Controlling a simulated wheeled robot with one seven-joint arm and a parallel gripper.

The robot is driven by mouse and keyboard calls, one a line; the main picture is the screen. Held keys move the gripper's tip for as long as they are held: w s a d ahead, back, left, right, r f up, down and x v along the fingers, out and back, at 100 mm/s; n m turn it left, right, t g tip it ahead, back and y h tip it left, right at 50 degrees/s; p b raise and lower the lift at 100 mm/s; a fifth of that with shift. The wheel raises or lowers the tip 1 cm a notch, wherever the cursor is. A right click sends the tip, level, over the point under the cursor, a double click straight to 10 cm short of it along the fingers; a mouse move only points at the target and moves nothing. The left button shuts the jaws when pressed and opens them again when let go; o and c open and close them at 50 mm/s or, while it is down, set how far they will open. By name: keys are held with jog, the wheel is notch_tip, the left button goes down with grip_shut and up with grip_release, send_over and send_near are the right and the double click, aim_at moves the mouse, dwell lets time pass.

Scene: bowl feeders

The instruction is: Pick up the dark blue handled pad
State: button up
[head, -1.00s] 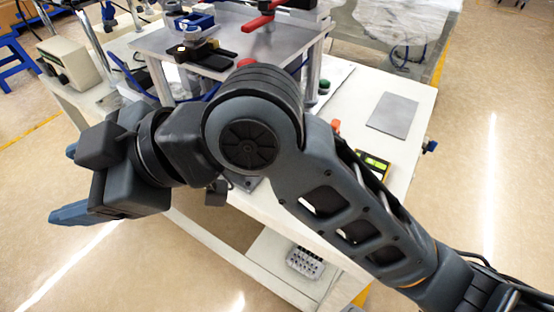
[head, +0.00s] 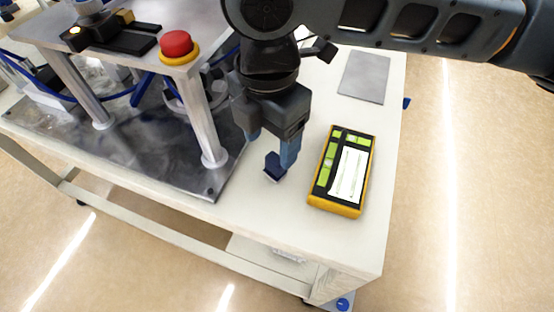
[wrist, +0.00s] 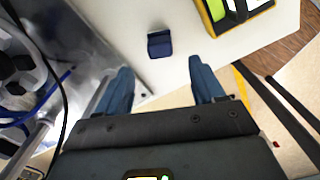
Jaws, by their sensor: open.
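The dark blue handled pad (head: 274,169) lies on the white table top, between the metal base plate and a yellow-edged case. In the wrist view the pad (wrist: 160,44) shows whole, ahead of the fingertips and roughly in line with the gap between them. My gripper (head: 272,152) is above the table close to the pad, pointing down. In the wrist view my gripper (wrist: 160,80) has its two blue fingers apart with nothing between them. In the head view a finger stands close beside the pad; I cannot tell whether they touch.
The yellow and black case (head: 323,190) with green parts lies right of the pad. A metal base plate (head: 215,180) with posts (head: 203,120) and a red button (head: 177,44) stands left. A grey plate (head: 364,77) lies behind. The front table corner is clear.

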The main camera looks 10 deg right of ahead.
aim_at(275, 158)
jog(key=f, duration=0.7)
jog(key=shift+w+d+f, duration=0.1)
jog(key=shift+w+d, duration=0.1)
jog(key=shift+d, duration=0.2)
jog(key=shift+c, duration=0.4)
jog(key=c, duration=1.1)
